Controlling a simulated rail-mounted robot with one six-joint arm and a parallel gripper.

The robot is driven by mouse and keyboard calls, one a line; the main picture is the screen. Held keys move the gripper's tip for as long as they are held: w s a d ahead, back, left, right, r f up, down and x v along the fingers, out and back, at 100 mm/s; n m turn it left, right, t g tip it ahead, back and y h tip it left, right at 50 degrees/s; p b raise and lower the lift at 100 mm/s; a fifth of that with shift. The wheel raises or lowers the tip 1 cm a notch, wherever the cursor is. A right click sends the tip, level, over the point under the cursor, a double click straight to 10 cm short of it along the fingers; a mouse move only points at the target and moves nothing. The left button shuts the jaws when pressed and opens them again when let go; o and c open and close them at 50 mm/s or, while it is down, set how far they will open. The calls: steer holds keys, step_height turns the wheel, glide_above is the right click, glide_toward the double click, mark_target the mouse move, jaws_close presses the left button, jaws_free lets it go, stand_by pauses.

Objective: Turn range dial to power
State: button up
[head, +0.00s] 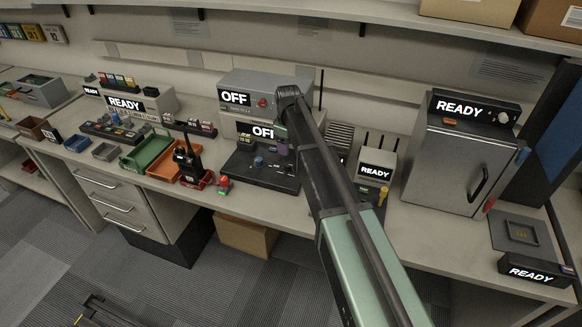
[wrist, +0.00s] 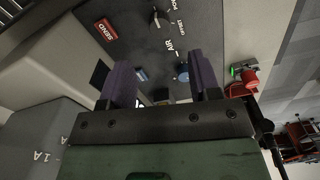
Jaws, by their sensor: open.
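A dark instrument panel (head: 262,170) lies on the bench below a box reading OFF. In the wrist view a dial (wrist: 157,18) with a pale pointer sits near the top of the dark panel, beside partly cut lettering that seems to begin POW, and OFFSET. I take it as the range dial, but cannot be sure. A blue knob (wrist: 181,72) sits lower on the panel, near the word AIR. My gripper (wrist: 163,88) is open and empty, its two dark fingers over the panel, apart from the dial. In the head view my arm hides much of the gripper.
A red SEND label (wrist: 104,30) is on the panel. A red-and-green button unit (head: 223,183) stands left of the panel. A handheld radio (head: 186,158) and an orange tray (head: 163,163) are further left. A grey cabinet (head: 460,165) stands right.

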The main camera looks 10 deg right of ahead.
mark_target(289, 165)
step_height(289, 165, down, 9)
steer(key=b, duration=0.7)
steer(key=shift+f+b, duration=0.1)
steer(key=shift+b, duration=0.25)
steer(key=c, duration=0.9)
